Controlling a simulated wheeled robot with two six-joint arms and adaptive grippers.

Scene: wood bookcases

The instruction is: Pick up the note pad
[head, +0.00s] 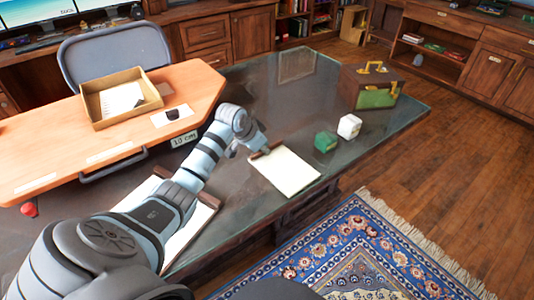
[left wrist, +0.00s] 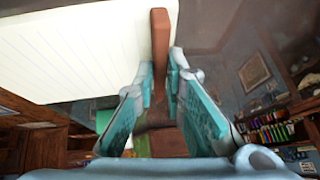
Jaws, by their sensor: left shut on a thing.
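The note pad (head: 286,172) has cream pages and a brown binding strip along one edge. It is at the near edge of the glass-topped table, and I cannot tell whether it touches the glass. My left gripper (head: 258,149) is at the pad's binding edge. In the left wrist view, the lined pages of the note pad (left wrist: 80,45) fill the upper left, and the fingers of my left gripper (left wrist: 161,82) are shut on the brown strip. My right gripper is not in view.
The glass-topped table (head: 285,105) holds a green cube (head: 325,142), a white cube (head: 349,126) and a brown box (head: 368,88) to the right. Another pad (head: 192,232) lies partly under my arm. An open tray (head: 98,112) with paper stands on the orange desk (head: 50,150).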

